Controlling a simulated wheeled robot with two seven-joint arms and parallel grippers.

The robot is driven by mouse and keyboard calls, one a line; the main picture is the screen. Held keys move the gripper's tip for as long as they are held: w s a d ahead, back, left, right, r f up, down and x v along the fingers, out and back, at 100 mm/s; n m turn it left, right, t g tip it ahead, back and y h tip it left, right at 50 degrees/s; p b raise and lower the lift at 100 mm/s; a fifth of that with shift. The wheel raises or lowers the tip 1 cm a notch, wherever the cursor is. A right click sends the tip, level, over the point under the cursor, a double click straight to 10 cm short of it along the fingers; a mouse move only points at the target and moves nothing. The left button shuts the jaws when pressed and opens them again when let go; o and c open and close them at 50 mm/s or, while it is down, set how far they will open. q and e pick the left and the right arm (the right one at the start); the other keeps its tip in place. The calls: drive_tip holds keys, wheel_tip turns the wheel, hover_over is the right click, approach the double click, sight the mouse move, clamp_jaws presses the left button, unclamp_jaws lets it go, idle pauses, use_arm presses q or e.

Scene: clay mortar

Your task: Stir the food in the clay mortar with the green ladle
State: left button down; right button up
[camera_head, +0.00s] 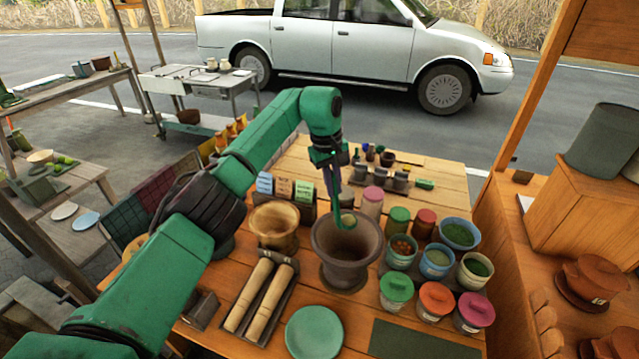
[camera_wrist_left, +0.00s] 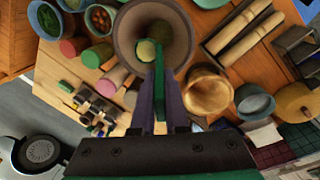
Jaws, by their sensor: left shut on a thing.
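The brown clay mortar (camera_head: 345,272) stands on the wooden table, its wide mouth facing up. The green ladle (camera_head: 347,222) hangs down with its lower end at the mortar's mouth. My left gripper (camera_head: 334,180) is above the mortar's back rim, shut on the ladle's handle. In the left wrist view the ladle (camera_wrist_left: 160,70) runs between the fingers of the gripper (camera_wrist_left: 159,90) into the mortar (camera_wrist_left: 126,35). My right gripper is out of view.
A wooden mortar (camera_head: 275,226) and a tray with two pestles (camera_head: 262,292) stand left of the clay mortar. Bowls of food (camera_head: 437,260) and lidded jars (camera_head: 396,290) crowd its right side. A green plate (camera_head: 314,333) lies in front.

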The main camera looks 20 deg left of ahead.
use_arm(q)
drive_tip(key=s+a+f+t+h+b, duration=0.4)
drive_tip(key=f+b, duration=0.3)
drive_tip(key=b, duration=1.3)
drive_tip(key=s+a+f+t+h+b, duration=0.3)
drive_tip(key=f+b, duration=0.4)
drive_tip(key=b, duration=1.3)
drive_tip(key=s+t+h, duration=0.1)
drive_tip(key=t+h, duration=0.1)
drive_tip(key=shift+a+f+t+h+b, duration=0.3)
drive_tip(key=shift+a, duration=0.05)
